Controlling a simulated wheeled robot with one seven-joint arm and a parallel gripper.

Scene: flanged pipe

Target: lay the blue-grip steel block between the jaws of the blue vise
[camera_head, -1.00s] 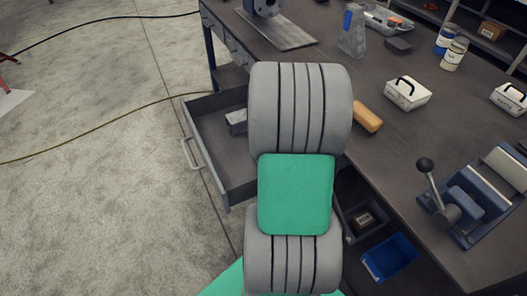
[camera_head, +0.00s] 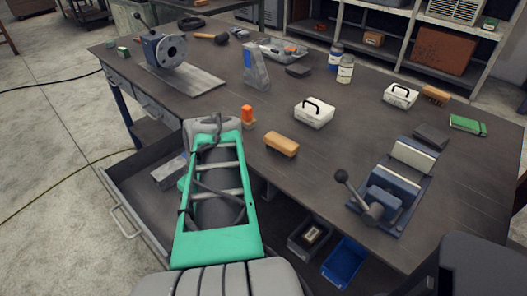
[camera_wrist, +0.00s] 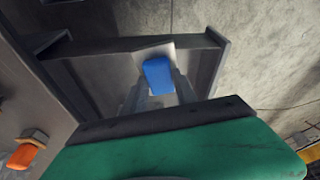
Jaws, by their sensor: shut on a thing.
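The blue-grip steel block (camera_head: 168,173) lies in the open drawer, partly hidden by my arm in the head view. Its blue grip (camera_wrist: 158,77) shows in the wrist view between the two fingers of my gripper (camera_wrist: 160,92), which is shut on it. My gripper is hidden behind my arm in the head view. I cannot tell whether the block touches the drawer floor. The blue vise (camera_head: 384,196) stands at the right front of the bench, with pale jaw faces and a black-knobbed lever. No block shows between its jaws.
The open drawer (camera_head: 118,196) has raised walls around the block. On the bench (camera_head: 330,150) are a tan block (camera_head: 281,145), an orange-topped piece (camera_head: 248,117) and a white case (camera_head: 314,113). A grey angled stand with a blue patch (camera_head: 255,70) is further back.

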